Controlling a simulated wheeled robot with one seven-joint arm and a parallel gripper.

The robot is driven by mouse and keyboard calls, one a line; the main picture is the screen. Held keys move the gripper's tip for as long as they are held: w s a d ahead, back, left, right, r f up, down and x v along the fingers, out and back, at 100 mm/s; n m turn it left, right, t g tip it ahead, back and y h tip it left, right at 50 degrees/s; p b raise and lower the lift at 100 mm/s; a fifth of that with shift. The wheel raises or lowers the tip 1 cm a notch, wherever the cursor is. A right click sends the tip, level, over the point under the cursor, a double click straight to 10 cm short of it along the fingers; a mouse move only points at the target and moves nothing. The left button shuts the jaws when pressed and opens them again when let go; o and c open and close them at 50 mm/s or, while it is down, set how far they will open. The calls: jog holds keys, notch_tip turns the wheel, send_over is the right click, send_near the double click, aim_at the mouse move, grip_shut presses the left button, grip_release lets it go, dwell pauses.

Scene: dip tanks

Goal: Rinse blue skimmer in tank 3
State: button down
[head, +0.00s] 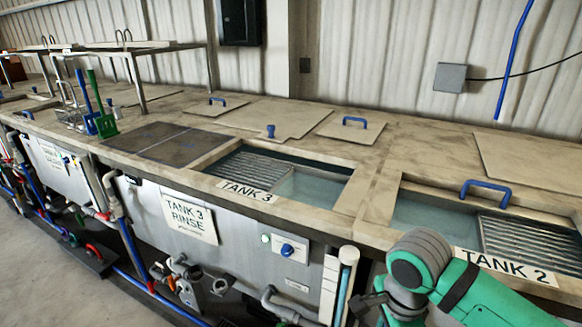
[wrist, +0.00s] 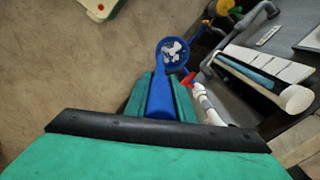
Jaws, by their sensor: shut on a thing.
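My gripper (wrist: 163,84) is shut on the handle of the blue skimmer (wrist: 159,100) in the wrist view. The skimmer's round head (wrist: 172,45) points away from the fingers, with pale patches showing in it, over bare floor beside the tank fronts. In the head view my arm is at the lower right, and the skimmer cannot be made out there. Tank 3 (head: 315,187) is in the middle of the head view, uncovered, with water and a slatted rack in it. The held skimmer is outside the tank.
Tank 2 (head: 420,212) is also uncovered, at the right. Blue-handled lids (head: 355,127) lie on the deck behind. A blue tool (head: 86,98) and a green tool (head: 102,115) stand at the left.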

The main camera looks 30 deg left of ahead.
jog(key=w+f+n, duration=0.2)
jog(key=f+n, duration=0.1)
jog(key=f, duration=0.6)
jog(key=w+f+n, duration=0.2)
jog(key=f+n, duration=0.2)
jog(key=f, duration=0.6)
jog(key=w+d+f+n, duration=0.1)
jog(key=w+f+n, duration=0.2)
jog(key=f, duration=0.6)
jog(key=shift+f+n, duration=0.35)
jog(key=shift+n, duration=0.25)
jog(key=shift+w+d, duration=0.1)
jog(key=shift+d, duration=0.05)
